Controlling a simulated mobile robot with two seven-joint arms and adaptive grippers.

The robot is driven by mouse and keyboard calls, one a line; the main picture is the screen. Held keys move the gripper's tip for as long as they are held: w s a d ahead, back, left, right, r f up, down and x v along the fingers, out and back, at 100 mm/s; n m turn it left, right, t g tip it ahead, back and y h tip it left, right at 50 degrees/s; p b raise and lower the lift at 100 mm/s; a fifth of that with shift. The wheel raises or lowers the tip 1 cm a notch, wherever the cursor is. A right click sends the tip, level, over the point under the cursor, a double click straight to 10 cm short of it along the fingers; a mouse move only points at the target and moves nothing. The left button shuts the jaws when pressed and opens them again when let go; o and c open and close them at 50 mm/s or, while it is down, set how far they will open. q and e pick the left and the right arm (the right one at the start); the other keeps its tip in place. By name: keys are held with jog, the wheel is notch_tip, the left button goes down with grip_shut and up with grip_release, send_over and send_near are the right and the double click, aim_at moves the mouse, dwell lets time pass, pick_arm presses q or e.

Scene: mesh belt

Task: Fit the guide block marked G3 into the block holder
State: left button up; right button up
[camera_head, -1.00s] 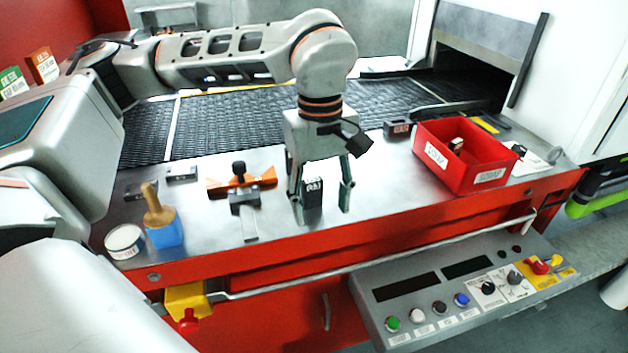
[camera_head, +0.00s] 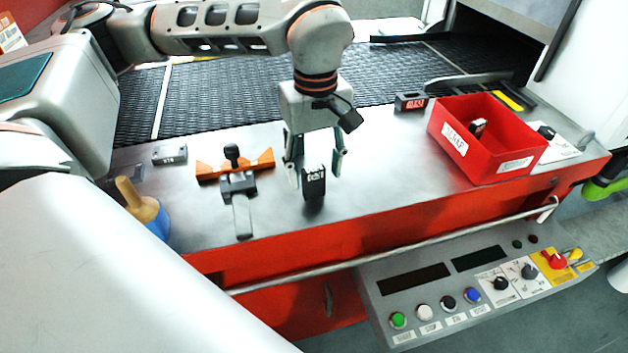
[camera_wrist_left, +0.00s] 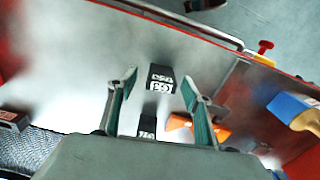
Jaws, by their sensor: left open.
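The guide block marked G3 (camera_wrist_left: 160,79) is a small dark block with a white mark. In the head view this block (camera_head: 314,184) stands on the steel worktop. My left gripper (camera_head: 315,181) is open above it, its fingers on either side and apart from it. In the wrist view the block shows between and beyond the open fingers (camera_wrist_left: 158,88). What looks like the block holder (camera_head: 240,188) is a grey fixture with a black knob and orange bracket, left of the gripper. Its orange part (camera_wrist_left: 205,128) is partly hidden by a finger in the wrist view. My right gripper is not seen.
A red bin (camera_head: 455,150) stands right, a dark block (camera_head: 410,101) near its back corner. A grey block (camera_head: 170,155) lies left. A wooden-handled blue tool (camera_head: 145,208) is partly hidden by my arm.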

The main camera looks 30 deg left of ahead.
aim_at(314, 169)
pick_arm(q)
notch_tip(314, 169, down, 2)
jog(key=shift+s+a+f, duration=0.1)
jog(key=shift+a+f, duration=0.05)
jog(key=shift+f, duration=0.4)
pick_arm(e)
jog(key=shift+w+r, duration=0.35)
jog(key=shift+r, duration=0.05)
pick_arm(q)
jog(key=c, duration=1.2)
jog(key=shift+c, duration=0.2)
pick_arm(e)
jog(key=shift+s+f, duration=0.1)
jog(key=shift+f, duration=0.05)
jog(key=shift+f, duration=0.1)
pick_arm(q)
jog(key=shift+r, duration=0.45)
notch_tip(314, 169, up, 19)
jog(key=p, duration=0.2)
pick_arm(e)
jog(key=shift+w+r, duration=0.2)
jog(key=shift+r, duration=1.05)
